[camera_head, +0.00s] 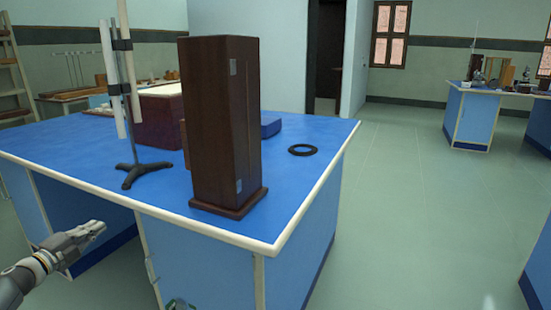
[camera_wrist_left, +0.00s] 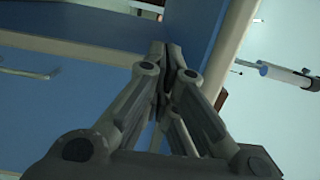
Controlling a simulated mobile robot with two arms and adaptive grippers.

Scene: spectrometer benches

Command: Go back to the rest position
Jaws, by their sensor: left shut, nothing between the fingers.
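My left gripper (camera_head: 98,227) reaches in from the lower left in the head view. It is in front of the blue-topped bench (camera_head: 95,190), off its front edge and lower than the top. Its fingers are together with nothing between them. In the left wrist view the closed fingertips (camera_wrist_left: 173,52) show up the middle, with blue bench panels behind them. I do not see my right gripper.
A tall dark wooden box (camera_head: 222,125) stands near the bench's front edge. Left of it is a black-based stand (camera_head: 130,170) with white tubes. A black ring (camera_head: 302,150) lies at right. Another bench (camera_head: 475,115) stands far right; the floor between is clear.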

